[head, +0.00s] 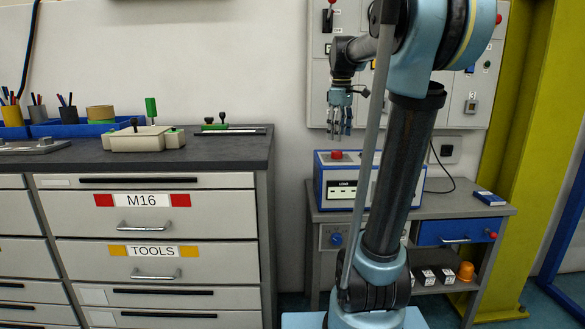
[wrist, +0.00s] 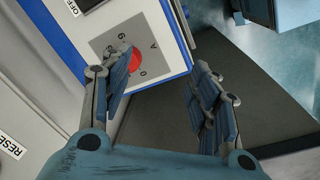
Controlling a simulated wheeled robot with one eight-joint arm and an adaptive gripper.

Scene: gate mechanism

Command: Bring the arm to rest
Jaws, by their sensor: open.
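My gripper (head: 341,126) hangs pointing down at the end of my raised arm, in front of the wall panel. In the head view it is above a blue and white box with a red knob (head: 337,155). In the wrist view my gripper (wrist: 163,75) has its two fingers spread apart with nothing between them. The left finger partly covers the red knob (wrist: 136,60) on the box's grey dial plate (wrist: 108,40). I cannot tell the exact gap to the knob, but the fingertips look clear of it in the head view.
The box (head: 318,185) stands on a small grey bench (head: 470,211) with a blue drawer (head: 450,232). A grey switch panel (head: 480,90) is on the wall behind my arm. A drawer cabinet (head: 225,262) with a dark top stands at left. A yellow-green post (head: 525,150) rises at right.

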